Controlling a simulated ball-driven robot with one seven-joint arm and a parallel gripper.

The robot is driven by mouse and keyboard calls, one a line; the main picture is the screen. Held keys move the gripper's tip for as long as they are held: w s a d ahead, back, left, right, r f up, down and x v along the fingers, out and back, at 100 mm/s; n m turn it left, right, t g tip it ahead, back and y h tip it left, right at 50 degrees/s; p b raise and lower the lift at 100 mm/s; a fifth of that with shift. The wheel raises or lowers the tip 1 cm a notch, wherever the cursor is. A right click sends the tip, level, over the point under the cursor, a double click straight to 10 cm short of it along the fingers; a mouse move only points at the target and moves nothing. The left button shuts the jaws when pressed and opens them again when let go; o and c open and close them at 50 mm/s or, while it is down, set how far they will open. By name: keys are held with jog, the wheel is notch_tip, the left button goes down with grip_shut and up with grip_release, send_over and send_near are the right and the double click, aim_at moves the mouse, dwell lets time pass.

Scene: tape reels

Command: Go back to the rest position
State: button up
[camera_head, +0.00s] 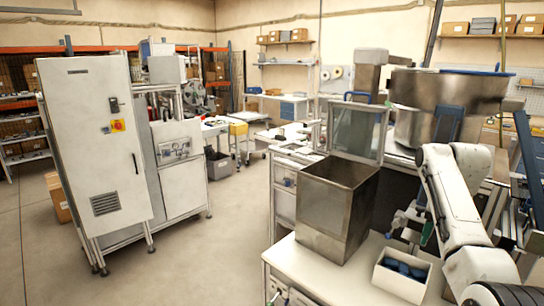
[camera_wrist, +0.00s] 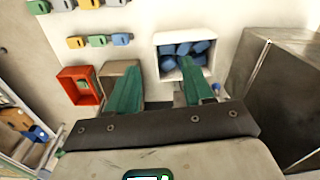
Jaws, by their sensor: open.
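My gripper (camera_wrist: 160,72) shows in the wrist view with two green fingers spread wide apart and nothing between them. In the head view my gripper (camera_head: 410,228) hangs low at the right, above the white worktop (camera_head: 335,276), partly seen beside my white arm. A white bin (camera_head: 377,282) with blue pieces (camera_head: 405,268) stands just below it. In the wrist view the white bin (camera_wrist: 160,39) lies beyond the fingertips, near the right finger. A red box (camera_wrist: 66,84) with a small green piece in it lies left of the left finger.
A tall open metal hopper (camera_head: 335,207) stands close by; it fills the right of the wrist view (camera_wrist: 275,90). Several small coloured pieces (camera_wrist: 98,41) sit in rows on the worktop. A large metal bowl (camera_head: 445,90) stands behind my arm. Open floor (camera_head: 180,260) lies left.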

jog(key=s+a+f+n+t, duration=0.1)
jog(key=s+a+f, duration=0.25)
jog(key=f, duration=0.25)
jog(key=s+a+f+n, duration=0.2)
jog(key=s+a+f, duration=0.15)
jog(key=f, duration=0.35)
jog(key=s+a+f+n+t, duration=0.1)
jog(key=s+a+f, duration=0.25)
jog(key=f, duration=0.25)
jog(key=s+a+f+n+t, duration=0.15)
jog(key=s+a, duration=0.35)
jog(key=s, duration=0.6)
jog(key=s+a+n+t, duration=0.1)
jog(key=s+a+n, duration=0.3)
jog(key=s, duration=0.8)
jog(key=s+f+m+g+b, duration=0.2)
jog(key=s+f+g+b, duration=0.2)
jog(key=s+f, duration=0.5)
notch_tip(320, 180, down, 2)
jog(key=shift+s+d+b, duration=0.3)
jog(key=shift+d+b, duration=0.15)
jog(key=shift+b, duration=0.3)
